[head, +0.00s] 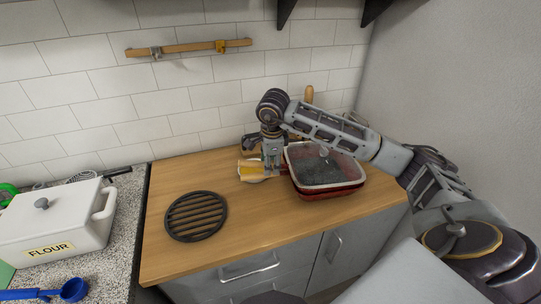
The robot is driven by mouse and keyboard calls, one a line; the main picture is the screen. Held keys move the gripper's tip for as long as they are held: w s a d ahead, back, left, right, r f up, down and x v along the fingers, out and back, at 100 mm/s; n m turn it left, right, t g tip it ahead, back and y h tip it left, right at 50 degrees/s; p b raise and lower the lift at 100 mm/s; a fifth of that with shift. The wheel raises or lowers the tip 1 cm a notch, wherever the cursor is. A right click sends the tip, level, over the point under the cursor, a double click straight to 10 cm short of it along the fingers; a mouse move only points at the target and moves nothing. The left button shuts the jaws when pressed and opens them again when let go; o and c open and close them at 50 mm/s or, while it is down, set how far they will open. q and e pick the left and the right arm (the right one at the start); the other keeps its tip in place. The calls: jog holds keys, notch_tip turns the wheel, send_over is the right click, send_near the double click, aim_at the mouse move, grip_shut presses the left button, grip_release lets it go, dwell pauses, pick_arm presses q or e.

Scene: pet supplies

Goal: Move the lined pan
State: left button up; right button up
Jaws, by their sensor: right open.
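The lined pan (328,188) is a red, rounded rectangular pan with a pale rim and a dark grey inside. It sits on the right part of the wooden counter. My right arm reaches in from the right above the pan. My right gripper (272,166) points down at the pan's left edge and is open. Whether its fingers touch the rim cannot be told from this view. My left gripper is not in view.
A yellow and white item (252,170) lies just left of the right gripper. A round black trivet (196,216) lies on the wooden counter (255,222). A white flour box (55,228) and a blue scoop (73,290) are at left. The counter's front middle is clear.

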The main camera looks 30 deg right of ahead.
aim_at(254, 176)
jog(key=f, duration=0.4)
jog(key=shift+w+d, duration=0.15)
jog(key=shift+w, duration=0.2)
jog(key=shift+w+f, duration=0.2)
jog(key=shift+f, duration=0.7)
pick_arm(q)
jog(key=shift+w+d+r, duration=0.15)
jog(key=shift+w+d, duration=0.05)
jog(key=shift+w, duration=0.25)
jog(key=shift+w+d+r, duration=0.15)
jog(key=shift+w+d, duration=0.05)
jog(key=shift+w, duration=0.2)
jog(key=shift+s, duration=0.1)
pick_arm(e)
jog(key=c, duration=0.6)
grip_shut()
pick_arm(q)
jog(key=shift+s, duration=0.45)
